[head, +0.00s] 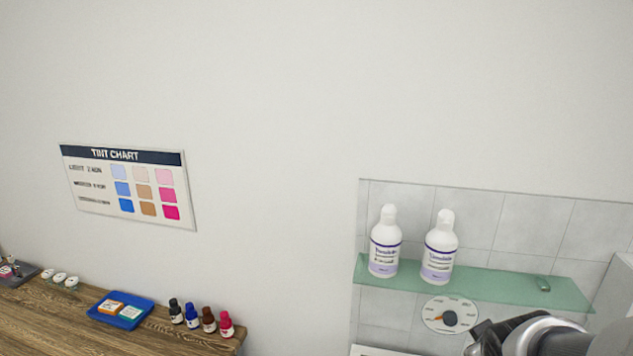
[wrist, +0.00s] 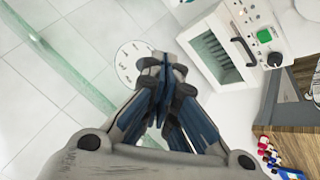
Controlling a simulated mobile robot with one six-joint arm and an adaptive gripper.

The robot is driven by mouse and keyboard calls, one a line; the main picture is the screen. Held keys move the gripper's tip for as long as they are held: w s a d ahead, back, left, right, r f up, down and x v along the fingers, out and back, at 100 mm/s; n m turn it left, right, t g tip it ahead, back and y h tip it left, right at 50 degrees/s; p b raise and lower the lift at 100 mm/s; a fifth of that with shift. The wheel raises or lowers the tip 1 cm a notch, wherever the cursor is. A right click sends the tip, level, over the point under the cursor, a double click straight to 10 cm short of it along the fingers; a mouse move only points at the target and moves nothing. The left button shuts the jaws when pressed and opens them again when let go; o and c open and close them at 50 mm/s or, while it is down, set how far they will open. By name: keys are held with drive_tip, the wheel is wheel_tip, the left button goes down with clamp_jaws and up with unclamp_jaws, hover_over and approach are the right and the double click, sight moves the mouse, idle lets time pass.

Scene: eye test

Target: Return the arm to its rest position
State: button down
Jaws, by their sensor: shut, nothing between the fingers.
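My gripper (wrist: 163,68) shows in the wrist view with its fingertips together, shut and empty. In the head view my arm (head: 540,335) enters at the lower right corner, below the glass shelf, and its fingers are not clear there. In the wrist view the fingertips overlap the edge of a round white dial plate (wrist: 126,62) in the picture. I cannot tell how far apart they are. The same dial plate (head: 449,314) shows in the head view on the tiled wall under the shelf, just left of my arm.
A green glass shelf (head: 500,284) holds two white bottles (head: 385,245) (head: 440,250). A white device (wrist: 222,50) with a dark handle stands right of my gripper. A wooden counter (head: 60,318) carries a blue tray (head: 121,322) and several small bottles (head: 208,320). A tint chart (head: 128,186) hangs above.

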drive_tip(key=s+a+f+m+g+y+b, duration=0.1)
drive_tip(key=s+a+b, duration=0.4)
drive_tip(key=s+a, duration=1.1)
drive_tip(key=s+m+g+y, duration=0.1)
drive_tip(key=s+m+y, duration=0.1)
drive_tip(key=shift+s+f+m+b, duration=0.2)
drive_tip(key=shift+s+m+b, duration=0.1)
drive_tip(key=shift+s+b, duration=0.1)
